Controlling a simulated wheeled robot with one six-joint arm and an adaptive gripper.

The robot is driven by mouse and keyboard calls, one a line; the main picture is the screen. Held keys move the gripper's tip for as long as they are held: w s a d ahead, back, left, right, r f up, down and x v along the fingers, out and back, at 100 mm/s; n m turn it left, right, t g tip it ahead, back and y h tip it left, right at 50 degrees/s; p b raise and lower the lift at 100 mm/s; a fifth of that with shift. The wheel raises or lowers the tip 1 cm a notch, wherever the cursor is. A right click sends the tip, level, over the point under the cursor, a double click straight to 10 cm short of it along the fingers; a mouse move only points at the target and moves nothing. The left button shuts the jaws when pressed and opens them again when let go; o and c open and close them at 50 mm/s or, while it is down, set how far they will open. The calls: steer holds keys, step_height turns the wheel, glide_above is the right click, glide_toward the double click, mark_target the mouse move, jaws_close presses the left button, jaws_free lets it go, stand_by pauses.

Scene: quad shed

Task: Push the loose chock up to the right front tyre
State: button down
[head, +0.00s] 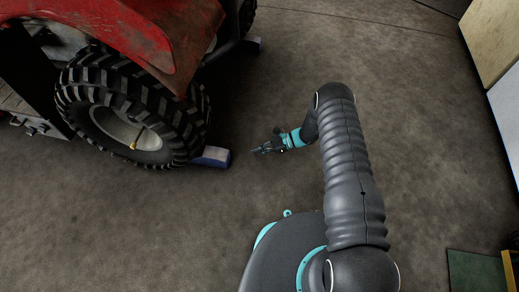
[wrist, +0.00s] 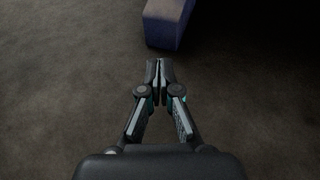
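The blue-grey chock (head: 214,157) lies on the floor beside the front tyre (head: 130,110) of the red quad. Its left end meets the tyre's edge in the head view; I cannot tell whether they touch. My gripper (head: 256,151) is low over the floor, a short way right of the chock, and points at it. In the wrist view my gripper (wrist: 158,66) has its fingertips together with nothing between them. The chock's near end (wrist: 165,27) is just beyond the fingertips with a gap; the rest runs out of the top of that view.
The quad's red fender (head: 150,35) overhangs the tyre. A second bluish block (head: 253,44) is at another wheel farther back. Pale panels (head: 492,40) stand at the right edge, and a green mat (head: 475,273) lies at the lower right. The concrete floor between is clear.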

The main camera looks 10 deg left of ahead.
mark_target(229, 155)
steer(key=p+x, duration=0.1)
steer(key=x, duration=0.3)
steer(key=shift+a, duration=0.15)
steer(key=b+x, duration=0.1)
steer(key=x, duration=0.3)
steer(key=shift+f, duration=0.15)
steer(key=shift+s+a+b, duration=0.2)
steer(key=shift+a+b, duration=0.15)
steer(key=shift+a, duration=0.3)
steer(key=shift+a+f, duration=0.1)
steer(key=shift+a, duration=0.05)
steer(key=shift+w+a+b, duration=0.1)
steer(key=shift+a+b, duration=0.8)
steer(key=shift+a, duration=0.65)
steer(key=shift+v, duration=4.1)
